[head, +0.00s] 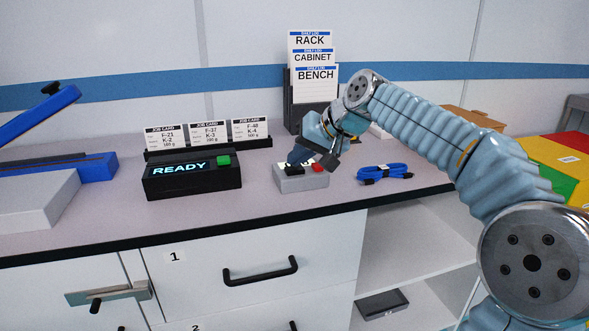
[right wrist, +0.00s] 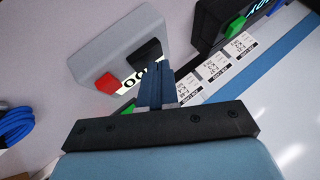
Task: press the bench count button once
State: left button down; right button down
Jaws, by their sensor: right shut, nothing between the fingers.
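The grey counter box (head: 300,182) sits on the bench, with a black button (head: 293,170), a red button (head: 318,167) and a small white display on top. My right gripper (head: 296,158) is shut and empty, its fingertips over the box and partly hiding the display. In the right wrist view, the shut fingers (right wrist: 155,82) overlap the edge of the display (right wrist: 135,77), close to the black button (right wrist: 147,50). The red button (right wrist: 108,83) is to their left. I cannot tell whether the fingertips touch the box. My left gripper is not in view.
A black READY unit (head: 190,181) with a green button (head: 223,160) stands left of the box, before job cards (head: 208,133). A coiled blue cable (head: 384,174) lies to the right. A log-card holder (head: 313,112) stands behind. A grey-and-blue device (head: 40,200) is at far left.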

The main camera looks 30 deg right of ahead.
aim_at(299, 169)
jog(key=shift+f, duration=0.25)
jog(key=shift+r, duration=0.15)
dwell(0.3)
jog(key=shift+r+p, duration=0.7)
jog(key=shift+r, duration=0.05)
notch_tip(299, 169, up, 5)
jog(key=p, duration=0.4)
jog(key=shift+r+p, duration=0.1)
jog(key=shift+p, duration=0.2)
dwell(0.3)
